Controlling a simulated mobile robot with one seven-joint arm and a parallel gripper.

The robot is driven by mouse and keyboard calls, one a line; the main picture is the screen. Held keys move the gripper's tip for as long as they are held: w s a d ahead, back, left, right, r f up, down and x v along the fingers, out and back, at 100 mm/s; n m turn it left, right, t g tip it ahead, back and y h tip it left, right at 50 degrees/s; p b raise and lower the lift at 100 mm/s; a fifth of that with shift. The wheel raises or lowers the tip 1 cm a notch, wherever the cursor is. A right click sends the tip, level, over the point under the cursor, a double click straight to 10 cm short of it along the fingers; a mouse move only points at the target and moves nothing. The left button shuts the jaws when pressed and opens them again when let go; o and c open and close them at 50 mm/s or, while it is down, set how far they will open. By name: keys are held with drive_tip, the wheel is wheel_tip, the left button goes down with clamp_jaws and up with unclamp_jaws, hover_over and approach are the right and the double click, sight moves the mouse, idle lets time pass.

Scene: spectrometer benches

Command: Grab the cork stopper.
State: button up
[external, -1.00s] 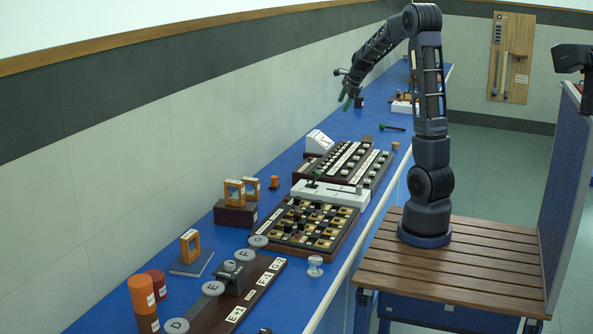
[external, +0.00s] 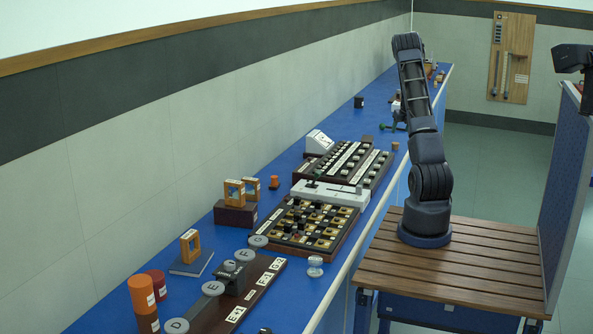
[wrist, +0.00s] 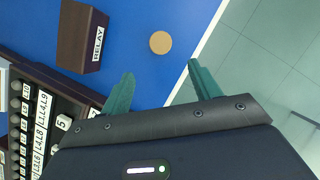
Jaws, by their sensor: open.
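The cork stopper (wrist: 160,43) shows in the wrist view as a round tan disc on the blue bench, near its pale edge. In the external view it is a small tan cylinder (external: 395,146) at the bench's front edge. My gripper (wrist: 160,69) is open and empty, its two green fingers spread apart. In the wrist view the cork lies just beyond the fingertips, sideways between them, and not held. In the external view my gripper is above the bench behind the cork, partly hidden by my arm.
A dark brown block labelled RELAY (wrist: 82,37) stands left of the cork. A labelled board of keys (wrist: 40,120) lies at lower left. The bench edge (wrist: 208,38) drops to the floor on the right. Blue bench around the cork is clear.

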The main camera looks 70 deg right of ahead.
sight(396, 143)
drive_tip(key=x, duration=0.5)
drive_tip(key=shift+d+f, duration=0.15)
drive_tip(key=shift+f, duration=0.1)
drive_tip(key=shift+x, duration=2.75)
drive_tip(key=shift+w+d+r, duration=0.1)
drive_tip(key=shift+r, duration=0.05)
drive_tip(key=c, duration=1)
